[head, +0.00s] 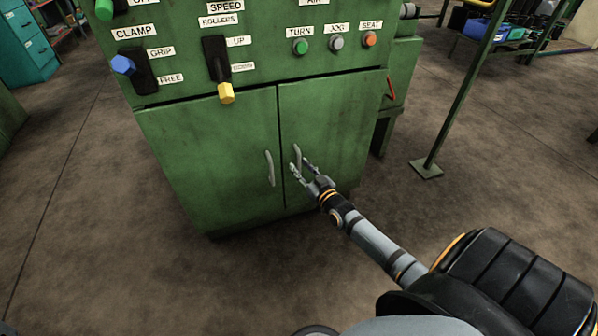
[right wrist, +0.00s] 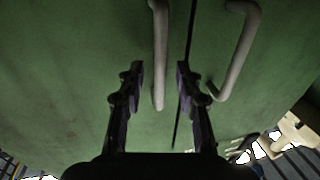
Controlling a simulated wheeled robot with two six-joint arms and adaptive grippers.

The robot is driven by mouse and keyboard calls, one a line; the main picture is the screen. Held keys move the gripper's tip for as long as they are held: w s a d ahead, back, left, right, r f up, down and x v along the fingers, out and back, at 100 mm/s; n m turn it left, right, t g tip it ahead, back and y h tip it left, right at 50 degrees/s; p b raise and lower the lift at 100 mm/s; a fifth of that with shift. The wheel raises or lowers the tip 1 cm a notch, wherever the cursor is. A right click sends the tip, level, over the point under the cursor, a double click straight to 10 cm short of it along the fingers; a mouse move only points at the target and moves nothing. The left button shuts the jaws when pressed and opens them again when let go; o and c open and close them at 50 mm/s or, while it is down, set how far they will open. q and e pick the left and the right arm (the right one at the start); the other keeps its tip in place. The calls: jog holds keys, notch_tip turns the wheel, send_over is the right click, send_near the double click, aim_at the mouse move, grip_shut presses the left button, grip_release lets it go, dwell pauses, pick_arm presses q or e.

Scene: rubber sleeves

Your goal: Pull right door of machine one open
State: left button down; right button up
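The green machine's right door (head: 335,115) is shut, flush beside its left door (head: 215,140). The right door's pale curved handle (head: 296,154) stands near the seam. My right gripper (head: 300,170) is open at the lower part of this handle. In the right wrist view, the handle (right wrist: 160,50) lies between the two spread fingers of my gripper (right wrist: 159,75), with a gap on each side. I cannot tell how deep it sits between them. My left gripper is not in view.
The left door's handle (head: 269,168) is close by, across the seam; it also shows in the right wrist view (right wrist: 240,50). A control panel (head: 270,50) with levers and buttons is above the doors. The floor before the doors is clear.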

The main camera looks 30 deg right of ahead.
jog(key=shift+w, duration=0.85)
grip_shut()
